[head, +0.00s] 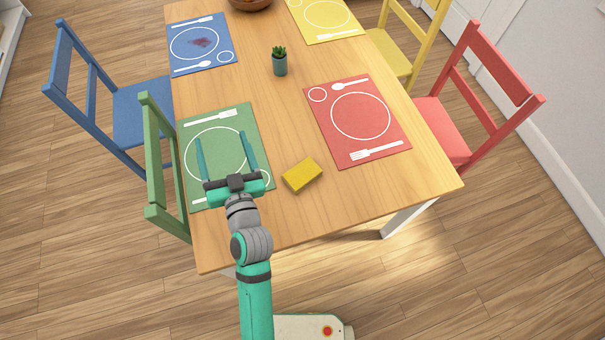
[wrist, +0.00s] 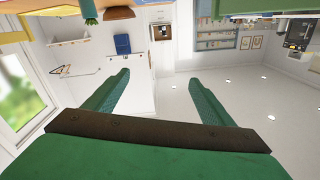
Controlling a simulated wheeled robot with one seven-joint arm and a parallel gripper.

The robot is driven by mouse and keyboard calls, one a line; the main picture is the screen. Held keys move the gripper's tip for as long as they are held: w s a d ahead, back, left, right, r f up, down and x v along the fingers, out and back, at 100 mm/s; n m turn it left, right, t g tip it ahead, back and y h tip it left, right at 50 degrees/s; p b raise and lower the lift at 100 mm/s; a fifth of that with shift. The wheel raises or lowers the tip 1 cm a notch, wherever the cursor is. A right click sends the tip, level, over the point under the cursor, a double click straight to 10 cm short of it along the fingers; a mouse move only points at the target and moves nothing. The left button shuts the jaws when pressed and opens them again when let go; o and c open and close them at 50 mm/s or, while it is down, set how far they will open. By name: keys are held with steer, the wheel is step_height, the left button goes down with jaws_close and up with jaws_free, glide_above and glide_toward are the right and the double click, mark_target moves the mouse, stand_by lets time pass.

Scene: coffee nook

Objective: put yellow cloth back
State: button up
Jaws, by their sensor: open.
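The yellow cloth (head: 302,175) is a small folded block on the wooden table, near its front edge, between the green and red placemats. My gripper (head: 226,152) is open and empty over the green placemat (head: 252,118), to the left of the cloth and apart from it. In the wrist view my gripper (wrist: 165,95) shows its two fingers spread with nothing between them. The wrist view is upside down and faces across the room. The cloth is not seen there.
The table (head: 270,220) also bears a red placemat (head: 395,155), a blue placemat (head: 229,57) with a dark stain, a yellow placemat (head: 350,31), a small potted plant (head: 280,66) and a brown bowl (head: 250,4). Green (head: 161,165), blue, red and yellow chairs stand around it.

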steer(key=w+a+r+n+g+y, duration=0.6)
steer(key=a+r+n+g+y, duration=0.3)
steer(key=a+n, duration=0.4)
steer(key=n+g+h, duration=0.8)
steer(key=n+h, duration=0.3)
steer(key=h, duration=0.4)
glide_above(303, 173)
step_height(303, 173, down, 16)
steer(key=shift+f, duration=5.1)
